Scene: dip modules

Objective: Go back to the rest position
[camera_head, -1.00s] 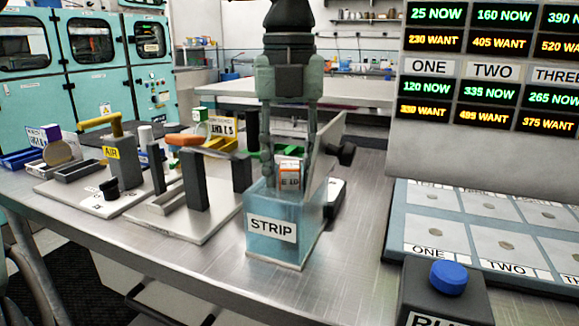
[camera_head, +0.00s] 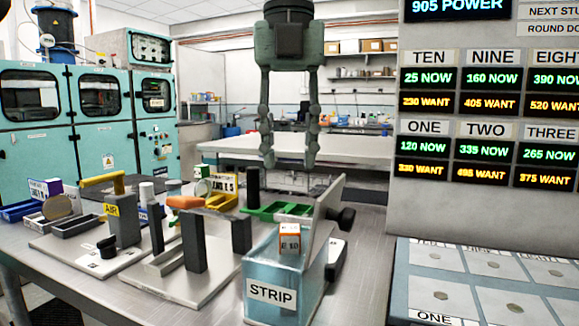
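My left gripper (camera_head: 288,160) hangs above and behind the STRIP tank, fingers pointing down and spread apart with nothing between them. The clear blue STRIP tank (camera_head: 272,300) stands on the metal bench in the lower middle. A small orange and white block labelled E 10 (camera_head: 290,238) shows at the top of the tank, apart from the gripper. How far it reaches inside is hard to tell. My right gripper does not show.
A green tray (camera_head: 262,211), a stand with dark posts (camera_head: 194,243) and an AIR unit (camera_head: 122,222) are left of the tank. A panel of studs (camera_head: 440,295) lies right, below a display board (camera_head: 460,215).

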